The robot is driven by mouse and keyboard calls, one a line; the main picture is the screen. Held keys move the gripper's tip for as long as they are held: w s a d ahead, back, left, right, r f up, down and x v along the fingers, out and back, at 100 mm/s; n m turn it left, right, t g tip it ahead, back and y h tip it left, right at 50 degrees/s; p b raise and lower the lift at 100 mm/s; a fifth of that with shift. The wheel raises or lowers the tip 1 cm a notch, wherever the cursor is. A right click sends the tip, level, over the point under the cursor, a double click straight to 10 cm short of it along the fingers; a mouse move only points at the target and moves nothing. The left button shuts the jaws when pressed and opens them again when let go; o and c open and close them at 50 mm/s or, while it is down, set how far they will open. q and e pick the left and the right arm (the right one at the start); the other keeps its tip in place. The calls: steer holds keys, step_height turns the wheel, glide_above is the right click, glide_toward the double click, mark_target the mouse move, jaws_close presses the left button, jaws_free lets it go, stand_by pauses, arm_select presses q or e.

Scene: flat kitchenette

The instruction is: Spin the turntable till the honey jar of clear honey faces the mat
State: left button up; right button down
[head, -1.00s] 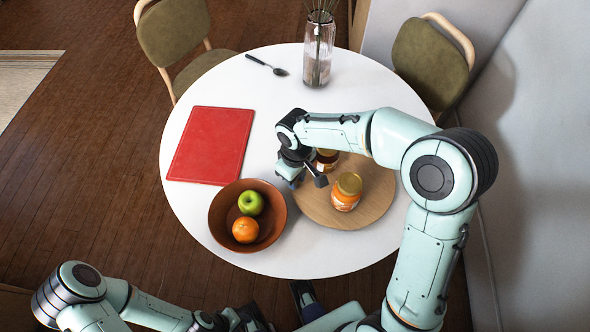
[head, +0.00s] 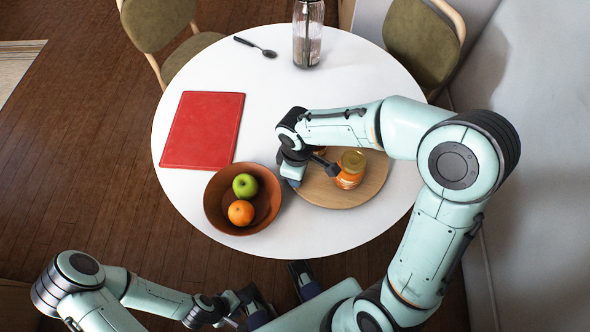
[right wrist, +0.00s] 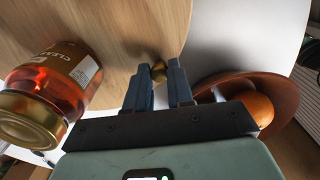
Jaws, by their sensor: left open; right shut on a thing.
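The round wooden turntable (head: 335,195) sits on the white table; it also shows in the right wrist view (right wrist: 120,25). My right gripper (right wrist: 158,75) is shut on a small brass knob (right wrist: 159,71) at the turntable's edge. A honey jar (right wrist: 58,85) of amber-red honey, with a gold lid and a label starting "CLEA", stands left of the fingers in that view. In the head view an orange jar (head: 350,172) stands on the turntable; another behind my right arm is nearly all hidden. The red mat (head: 203,130) lies left of the turntable. My left gripper (head: 275,285) is open and empty before the table.
A brown bowl (head: 212,205) with a green apple (head: 245,185) and an orange (head: 241,212) stands close to the turntable's left front edge. A glass vase (head: 307,40) and a black spoon (head: 256,47) are at the back. The table's front strip is clear.

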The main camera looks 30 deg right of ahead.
steer(key=shift+r, duration=0.1)
stand_by(0.4)
steer(key=c, duration=1)
jaws_free()
step_height(320, 180, up, 13)
steer(key=p, duration=0.2)
steer(key=shift+r, duration=0.2)
